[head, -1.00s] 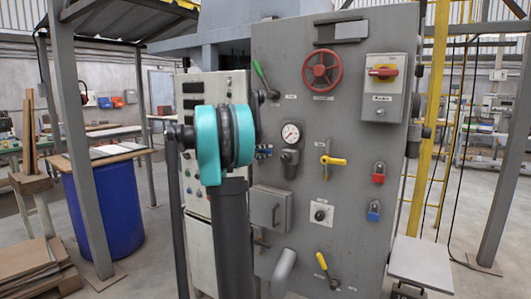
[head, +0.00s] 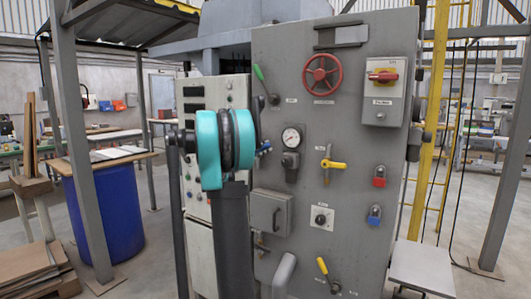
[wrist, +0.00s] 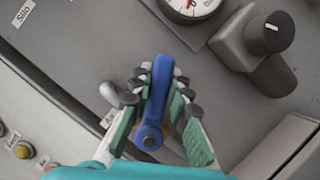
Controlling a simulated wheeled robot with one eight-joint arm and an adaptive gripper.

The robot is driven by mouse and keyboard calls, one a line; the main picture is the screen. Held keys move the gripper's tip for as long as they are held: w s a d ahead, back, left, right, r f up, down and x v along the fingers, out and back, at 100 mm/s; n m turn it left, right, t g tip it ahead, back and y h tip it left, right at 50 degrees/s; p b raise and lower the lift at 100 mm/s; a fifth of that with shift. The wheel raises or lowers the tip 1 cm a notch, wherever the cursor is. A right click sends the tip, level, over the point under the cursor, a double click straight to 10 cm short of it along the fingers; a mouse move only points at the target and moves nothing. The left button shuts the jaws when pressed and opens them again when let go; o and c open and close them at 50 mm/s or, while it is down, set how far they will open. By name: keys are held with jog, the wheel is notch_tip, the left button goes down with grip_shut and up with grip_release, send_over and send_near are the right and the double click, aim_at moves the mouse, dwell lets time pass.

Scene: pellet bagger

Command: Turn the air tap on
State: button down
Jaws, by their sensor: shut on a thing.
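A blue lever handle (wrist: 157,92) shows in the middle of the wrist view, with a round pivot at its lower end. In the head view the blue handle (head: 264,148) shows just right of my teal and black arm joint, which hides most of the gripper.
The grey panel carries a pressure gauge (head: 292,138), a red handwheel (head: 322,71), a green lever (head: 260,74) and yellow-handled taps (head: 333,164). In the wrist view a dark grey knob housing (wrist: 257,45) sits close at right.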

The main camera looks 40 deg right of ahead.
jog(key=shift+w+a+r+n+t+h, duration=0.15)
jog(key=shift+w+r+n+t, duration=0.15)
jog(key=shift+n, duration=0.55)
jog(key=shift+w+a+r+n+t+h, duration=0.15)
jog(key=shift+r+n+t+h, duration=0.15)
jog(key=shift+n, duration=0.6)
jog(key=shift+w+r+n+t+h, duration=0.1)
jog(key=shift+w+r+n+t, duration=0.25)
jog(key=shift+n, duration=0.5)
jog(key=shift+f+t, duration=0.1)
jog(key=shift+t, duration=0.15)
jog(key=c, duration=1.4)
grip_release()
